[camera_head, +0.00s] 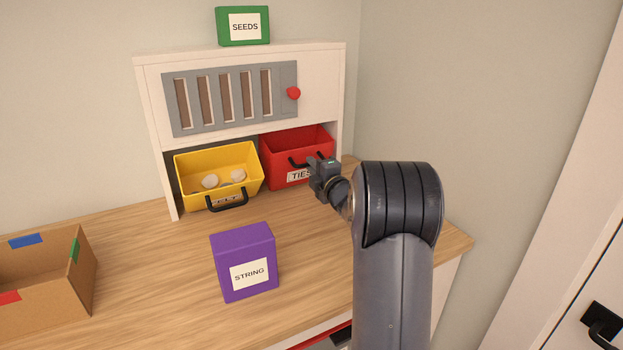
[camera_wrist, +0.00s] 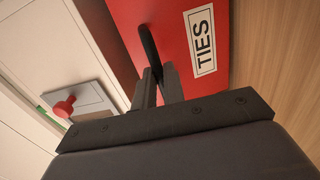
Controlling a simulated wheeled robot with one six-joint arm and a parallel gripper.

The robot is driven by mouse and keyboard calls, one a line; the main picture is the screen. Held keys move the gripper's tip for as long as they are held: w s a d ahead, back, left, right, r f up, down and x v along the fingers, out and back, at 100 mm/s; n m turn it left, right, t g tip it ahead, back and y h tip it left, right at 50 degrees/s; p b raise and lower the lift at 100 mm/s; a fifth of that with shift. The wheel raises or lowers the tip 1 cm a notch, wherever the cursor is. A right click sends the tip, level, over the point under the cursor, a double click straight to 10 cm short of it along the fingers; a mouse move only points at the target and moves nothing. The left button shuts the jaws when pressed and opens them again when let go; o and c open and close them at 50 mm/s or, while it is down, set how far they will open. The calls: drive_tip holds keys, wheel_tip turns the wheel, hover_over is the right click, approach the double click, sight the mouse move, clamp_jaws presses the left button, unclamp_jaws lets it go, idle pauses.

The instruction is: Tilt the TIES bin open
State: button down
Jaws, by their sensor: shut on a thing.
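The red TIES bin (camera_head: 297,147) sits in the right opening at the bottom of the white cabinet and is tilted forward, with its open top showing. Its white label and black handle are on its front face. In the wrist view the red front of the bin (camera_wrist: 182,22) fills the upper middle, with the TIES label beside the handle (camera_wrist: 149,48). My gripper (camera_head: 315,165) is at the bin's front, and the wrist view shows its fingers (camera_wrist: 158,82) shut on the black handle. The inside of the TIES bin looks empty from here, though its bottom is hidden.
A yellow bin (camera_head: 219,172) with pale round things is tilted open on the left. Above is a grey slotted panel (camera_head: 224,97) with a red knob (camera_head: 293,93). A purple STRING box (camera_head: 244,263), a cardboard box (camera_head: 78,275) and a green SEEDS box (camera_head: 243,13) stand around.

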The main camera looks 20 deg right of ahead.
drive_tip(key=shift+s+f+b, duration=0.65)
drive_tip(key=shift+f+b, duration=0.2)
drive_tip(key=shift+b, duration=0.85)
drive_tip(key=shift+s+f+b, duration=1.15)
drive_tip(key=shift+f+b, duration=0.3)
drive_tip(key=shift+b, duration=0.9)
